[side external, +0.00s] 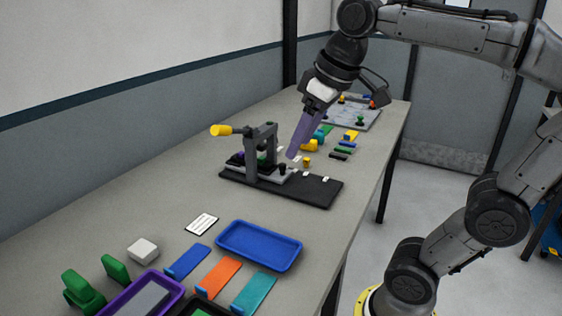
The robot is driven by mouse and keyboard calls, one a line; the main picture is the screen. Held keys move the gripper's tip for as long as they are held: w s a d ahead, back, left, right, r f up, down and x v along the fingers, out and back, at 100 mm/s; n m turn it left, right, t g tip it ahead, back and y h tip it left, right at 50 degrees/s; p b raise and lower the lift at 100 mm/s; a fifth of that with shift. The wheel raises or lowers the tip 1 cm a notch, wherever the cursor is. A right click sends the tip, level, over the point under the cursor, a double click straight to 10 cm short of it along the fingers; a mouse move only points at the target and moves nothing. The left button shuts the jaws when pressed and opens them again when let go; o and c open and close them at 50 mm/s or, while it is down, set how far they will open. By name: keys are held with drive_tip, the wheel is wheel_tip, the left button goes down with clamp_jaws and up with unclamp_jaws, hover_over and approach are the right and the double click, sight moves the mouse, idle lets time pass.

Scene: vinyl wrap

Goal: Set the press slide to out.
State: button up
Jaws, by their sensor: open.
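The press (251,150) is a grey upright frame with a yellow-ended lever pointing left, standing on a black base plate (315,192). Its slide appears to be the light grey plate (268,176) low in the frame, with a dark knob (283,169) at its right end. Purple and green pieces show inside the frame, partly hidden by its posts. How far the slide is out is hard to tell. My gripper (293,155), with long purple fingers, is tilted down just above and right of the knob, apparently apart from it. It is open and looks empty; the finger gap is barely visible.
Small yellow, green, blue and black blocks (345,143) lie behind my gripper, before a grey board (352,117) with coloured knobs. A blue tray (259,246), coloured strips (218,277), a white block (143,250) and green holders (84,292) occupy the near table.

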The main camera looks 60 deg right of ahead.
drive_tip(key=w+d+r+m+g, duration=0.1)
drive_tip(key=w+d+r, duration=0.4)
drive_tip(key=w, duration=0.4)
drive_tip(key=m+g, duration=0.4)
hover_over(282, 164)
wheel_tip(282, 164, down, 16)
wheel_tip(282, 164, down, 12)
drive_tip(key=shift+f, duration=0.25)
drive_tip(key=shift+c, duration=0.2)
clamp_jaws()
